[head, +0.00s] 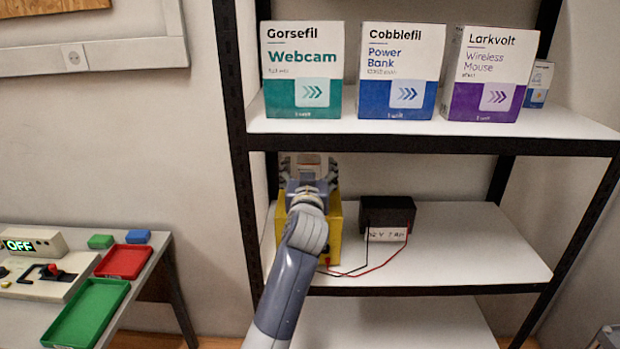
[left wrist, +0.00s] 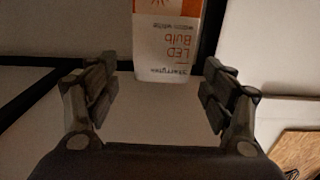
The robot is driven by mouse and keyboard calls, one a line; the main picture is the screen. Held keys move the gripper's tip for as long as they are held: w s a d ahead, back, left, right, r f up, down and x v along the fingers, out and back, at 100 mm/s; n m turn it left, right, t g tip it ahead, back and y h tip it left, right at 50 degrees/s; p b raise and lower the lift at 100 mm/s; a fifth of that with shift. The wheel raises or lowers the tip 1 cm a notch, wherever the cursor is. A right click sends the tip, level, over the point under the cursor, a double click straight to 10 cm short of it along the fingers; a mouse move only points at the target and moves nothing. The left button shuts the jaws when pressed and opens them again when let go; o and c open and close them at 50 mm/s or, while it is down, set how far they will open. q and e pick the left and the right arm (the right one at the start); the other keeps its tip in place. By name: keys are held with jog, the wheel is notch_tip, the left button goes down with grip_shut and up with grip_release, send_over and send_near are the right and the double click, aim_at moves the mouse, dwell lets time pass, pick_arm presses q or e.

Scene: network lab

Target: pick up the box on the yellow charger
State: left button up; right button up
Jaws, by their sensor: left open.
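The yellow charger (head: 336,247) stands on the middle shelf of the rack, partly hidden behind my left arm. The box (left wrist: 167,45) shows in the left wrist view as a white and orange carton marked LED Bulb, seen upside down. In the head view only a small top part of the box (head: 309,160) shows above my gripper. My left gripper (head: 309,168) is open above the charger; in the left wrist view its two fingers (left wrist: 160,95) stand apart, either side of the box's near end. I cannot tell whether they touch it. My right gripper is not in view.
A black battery (head: 387,212) with red and black leads sits right of the charger. The shelf above (head: 430,133) holds webcam, power bank and mouse boxes and is close over my gripper. A black rack post (head: 238,170) stands left. A table with green (head: 88,312) and red trays is lower left.

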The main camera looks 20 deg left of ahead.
aim_at(309, 159)
pick_arm(q)
jog(key=p+x, duration=0.1)
jog(key=x, duration=0.2)
jog(key=shift+a+r, duration=0.1)
jog(key=shift+w+a+p, duration=0.1)
jog(key=shift+w+p, duration=0.2)
jog(key=shift+w, duration=0.35)
jog(key=shift+f, duration=0.2)
jog(key=c, duration=1.2)
jog(key=shift+o, duration=0.2)
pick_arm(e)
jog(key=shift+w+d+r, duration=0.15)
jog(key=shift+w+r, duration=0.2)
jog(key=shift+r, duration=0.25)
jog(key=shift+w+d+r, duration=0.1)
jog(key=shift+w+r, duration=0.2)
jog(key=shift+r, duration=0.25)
